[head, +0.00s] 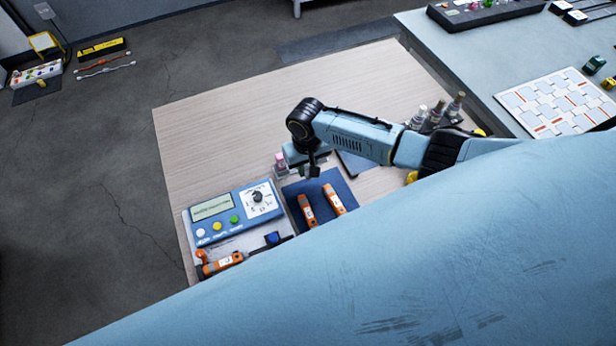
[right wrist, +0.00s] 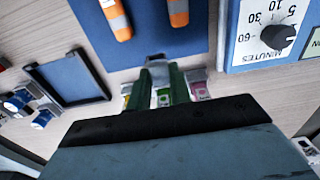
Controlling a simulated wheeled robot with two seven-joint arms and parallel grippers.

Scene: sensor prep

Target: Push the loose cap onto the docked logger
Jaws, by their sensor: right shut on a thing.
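My right gripper (head: 311,172) is over the back edge of the blue mat, with its fingers pointing down. In the right wrist view the gripper (right wrist: 157,82) is shut on a small grey piece (right wrist: 157,68); I cannot tell for certain whether it is the loose cap. An orange logger (head: 222,263) lies at the front of the blue panel, apparently in the dock; its end detail is too small to read. Two more orange loggers, left (head: 307,210) and right (head: 334,200), lie on the blue mat (head: 322,186). My left gripper is not in view.
A blue timer panel (head: 235,213) with screen, buttons and dial stands left of the mat. A blue round part (head: 272,238) is near its front right. Small bottles (head: 438,110) stand at the back right. The wooden table (head: 220,130) is clear at back left.

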